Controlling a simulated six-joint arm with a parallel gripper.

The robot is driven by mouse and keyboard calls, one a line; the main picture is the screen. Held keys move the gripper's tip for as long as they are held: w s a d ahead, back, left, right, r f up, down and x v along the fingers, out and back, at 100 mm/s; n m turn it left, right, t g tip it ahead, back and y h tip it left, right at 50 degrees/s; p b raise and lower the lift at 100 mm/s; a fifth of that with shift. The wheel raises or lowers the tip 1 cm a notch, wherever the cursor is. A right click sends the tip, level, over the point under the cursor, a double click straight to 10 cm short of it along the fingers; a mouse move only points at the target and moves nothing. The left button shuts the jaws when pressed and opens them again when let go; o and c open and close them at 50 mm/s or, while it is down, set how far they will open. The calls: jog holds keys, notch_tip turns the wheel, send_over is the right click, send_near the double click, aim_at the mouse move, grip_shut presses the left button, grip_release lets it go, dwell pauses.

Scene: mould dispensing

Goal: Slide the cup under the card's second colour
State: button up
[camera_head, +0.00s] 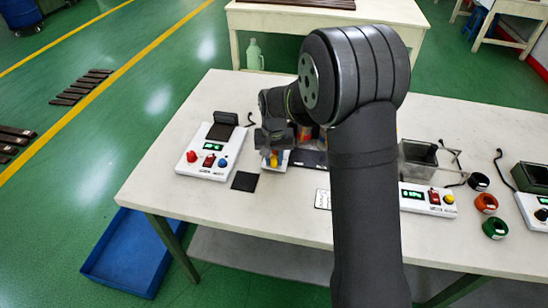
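My gripper (274,152) points down over the table, left of my arm's large dark links. Its fingers are small and dark, so whether they are open or shut is unclear. A small white item with yellow on it (274,160) shows right at the fingers; I cannot tell if it is the cup, or if it is held. A red and yellow patch (304,134) shows just behind, partly hidden by the arm. A small white card with dark marks (322,199) lies on the table, its right side close to my arm; its colours are not readable.
A white device (207,160) with red and blue knobs stands at left. A black square (244,181) lies beside it. Another white device (427,201), a grey open box (418,160) and black, orange (486,203) and green (495,228) rings stand at right. The table's front left is clear.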

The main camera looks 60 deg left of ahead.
grip_shut()
jog(key=w+d, duration=1)
jog(key=shift+w+d, duration=0.3)
jog(key=shift+w, duration=0.05)
jog(key=o, duration=0.5)
grip_release()
notch_tip(320, 180, up, 18)
jog(key=shift+f, duration=0.25)
